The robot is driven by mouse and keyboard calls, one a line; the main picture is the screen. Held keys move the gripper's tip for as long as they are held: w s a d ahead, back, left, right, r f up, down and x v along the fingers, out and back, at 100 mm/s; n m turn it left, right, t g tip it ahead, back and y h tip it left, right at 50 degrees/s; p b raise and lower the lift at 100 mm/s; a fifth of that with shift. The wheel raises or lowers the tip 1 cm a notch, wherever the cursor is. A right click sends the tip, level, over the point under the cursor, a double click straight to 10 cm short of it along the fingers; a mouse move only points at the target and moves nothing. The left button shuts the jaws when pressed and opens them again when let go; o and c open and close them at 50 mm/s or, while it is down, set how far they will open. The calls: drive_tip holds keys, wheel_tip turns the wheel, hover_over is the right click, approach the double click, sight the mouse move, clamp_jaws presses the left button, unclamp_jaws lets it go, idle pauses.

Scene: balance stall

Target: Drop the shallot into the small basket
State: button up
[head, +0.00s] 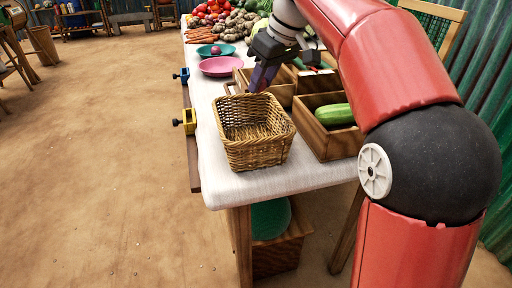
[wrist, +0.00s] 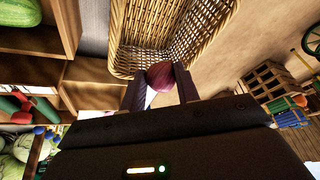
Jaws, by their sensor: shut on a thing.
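The shallot (wrist: 160,75) is purple-red and sits between the two fingertips of my gripper (wrist: 158,86) in the wrist view. My gripper is shut on it. In the head view my gripper (head: 259,87) points down just behind the far rim of the small basket, and the shallot is not clearly seen there. The small basket (head: 257,154) is woven wicker, looks empty, and stands upright at the table's near end. It also shows in the wrist view (wrist: 193,38), where the shallot overlaps its rim. I cannot tell whether the shallot is over the opening.
Wooden crates (head: 333,146) stand right of the basket, one with a green cucumber-like vegetable (head: 335,114). A pink plate (head: 221,66) and a teal plate (head: 216,50) holding a small reddish item lie beyond the basket. Piled vegetables (head: 222,22) fill the table's far end.

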drive_tip(key=shift+s+f, duration=0.15)
drive_tip(key=shift+f, duration=0.55)
drive_tip(key=shift+f+b, duration=1.4)
drive_tip(key=shift+f, duration=1)
drive_tip(key=o, duration=1.1)
drive_tip(key=p+v, duration=0.1)
drive_tip(key=v, duration=0.6)
drive_tip(key=shift+r, duration=0.45)
